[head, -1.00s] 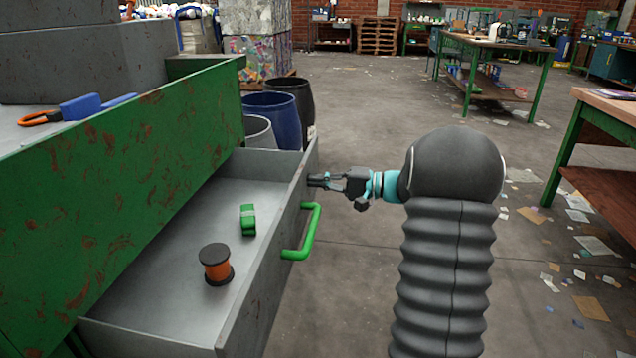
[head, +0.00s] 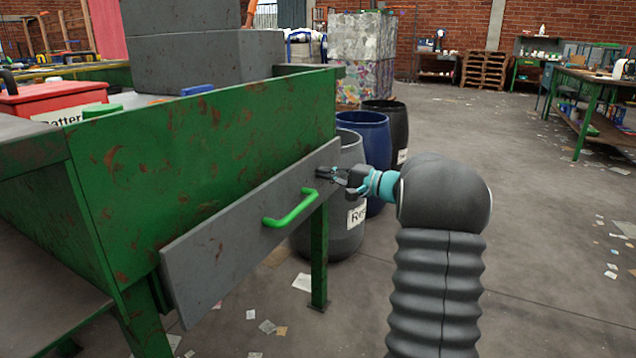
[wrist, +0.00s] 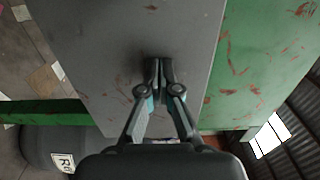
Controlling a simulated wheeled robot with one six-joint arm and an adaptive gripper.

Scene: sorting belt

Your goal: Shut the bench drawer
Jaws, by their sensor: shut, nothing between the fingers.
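The bench drawer (head: 235,240) has a grey front with a green bar handle (head: 290,209). In the head view its front stands close against the green bench (head: 215,150), and the inside of the drawer is hidden. I cannot tell whether a small gap is left. My gripper (head: 322,173) is shut and empty, at the far end of the drawer front, beyond the handle. In the wrist view my gripper (wrist: 158,66) has its closed fingertips at the grey drawer front (wrist: 90,40), touching it or very near.
A grey barrel (head: 345,235), a blue barrel (head: 367,135) and a black barrel (head: 388,120) stand beyond the bench's far end. A red box (head: 50,100) sits on the bench at the left. The floor at right is open, with scattered paper.

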